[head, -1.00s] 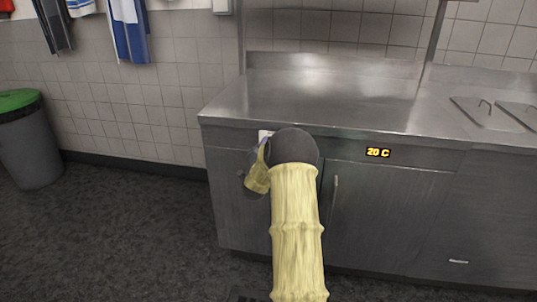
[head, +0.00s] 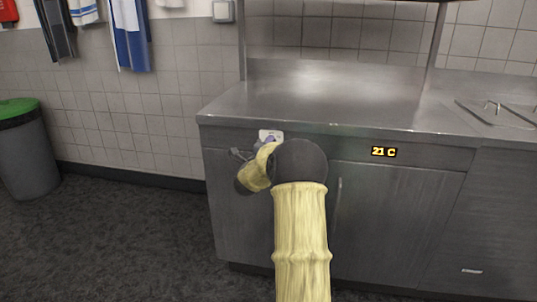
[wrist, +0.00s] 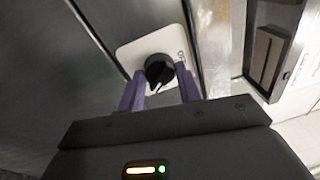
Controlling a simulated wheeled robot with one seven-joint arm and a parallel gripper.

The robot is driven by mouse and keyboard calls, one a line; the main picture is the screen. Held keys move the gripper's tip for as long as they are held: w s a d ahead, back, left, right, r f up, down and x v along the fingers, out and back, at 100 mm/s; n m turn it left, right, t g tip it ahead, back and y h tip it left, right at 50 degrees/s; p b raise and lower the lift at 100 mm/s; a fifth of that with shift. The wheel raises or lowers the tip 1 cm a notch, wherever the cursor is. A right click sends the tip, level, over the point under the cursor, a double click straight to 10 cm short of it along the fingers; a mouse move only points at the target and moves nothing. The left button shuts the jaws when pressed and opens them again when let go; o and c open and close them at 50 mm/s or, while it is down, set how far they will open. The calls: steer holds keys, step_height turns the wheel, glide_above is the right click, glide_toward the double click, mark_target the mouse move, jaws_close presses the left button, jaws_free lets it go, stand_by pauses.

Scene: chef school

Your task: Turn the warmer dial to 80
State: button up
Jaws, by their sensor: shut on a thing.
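In the head view my gripper (head: 266,143) is at the upper left front of the steel counter, and my arm hides the knob. The plate's top edge (head: 270,134) shows there. The display (head: 384,152) on the counter front reads 21 C.
The steel counter top (head: 320,105) is bare. Cabinet doors with a vertical handle (head: 337,205) lie below the display. A grey bin with a green lid (head: 25,150) stands at the far left. The floor left of the counter is clear.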

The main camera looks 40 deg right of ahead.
steer(key=shift+f+m+b, duration=0.1)
steer(key=shift+m+b, duration=0.35)
steer(key=shift+m, duration=0.35)
steer(key=o, duration=1)
steer(key=p+v, duration=0.1)
steer(key=v, duration=0.7)
steer(key=p+v, duration=0.1)
steer(key=v, duration=0.8)
steer(key=shift+s+a+r, duration=0.15)
steer(key=shift+a+r, duration=0.05)
